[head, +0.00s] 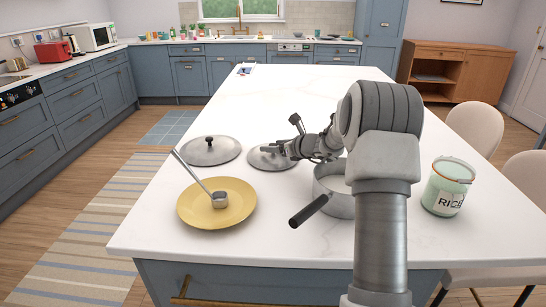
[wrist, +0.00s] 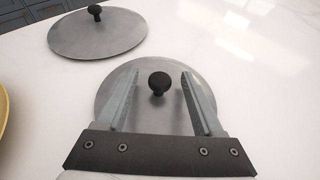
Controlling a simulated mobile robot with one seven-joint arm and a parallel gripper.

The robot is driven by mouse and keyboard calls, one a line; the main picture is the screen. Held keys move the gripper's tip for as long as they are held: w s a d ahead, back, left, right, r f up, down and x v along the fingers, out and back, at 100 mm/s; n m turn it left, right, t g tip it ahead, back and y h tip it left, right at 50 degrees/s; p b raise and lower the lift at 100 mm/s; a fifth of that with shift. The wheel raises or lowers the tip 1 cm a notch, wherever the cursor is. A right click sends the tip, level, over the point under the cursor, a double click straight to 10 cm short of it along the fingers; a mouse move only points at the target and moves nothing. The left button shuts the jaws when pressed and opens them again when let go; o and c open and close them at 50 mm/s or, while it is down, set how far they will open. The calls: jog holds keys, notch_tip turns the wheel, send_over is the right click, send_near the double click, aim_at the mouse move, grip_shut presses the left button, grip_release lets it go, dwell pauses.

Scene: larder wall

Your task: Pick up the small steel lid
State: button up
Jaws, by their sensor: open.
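The small steel lid (wrist: 145,75) is a round grey disc with a black knob (wrist: 159,83), lying on the white island top. In the head view the small lid (head: 262,160) is partly hidden behind my gripper (head: 275,148). In the wrist view my gripper (wrist: 160,100) is open, with one finger on each side of the knob. The fingers appear over the lid, and I cannot tell whether they touch it. A larger steel lid (head: 211,151) with a black knob lies to the left; it also shows in the wrist view (wrist: 97,37).
A yellow plate (head: 200,215) with a steel ladle (head: 219,198) on it is at the front left of the island (head: 290,250). A saucepan (head: 338,205) and a rice jar (head: 447,187) stand to the right. The island's far part is mostly clear.

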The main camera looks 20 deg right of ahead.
jog(key=shift+w+a+f, duration=0.1)
jog(key=shift+w+f, duration=0.05)
jog(key=shift+w, duration=0.25)
grip_shut()
dwell(0.4)
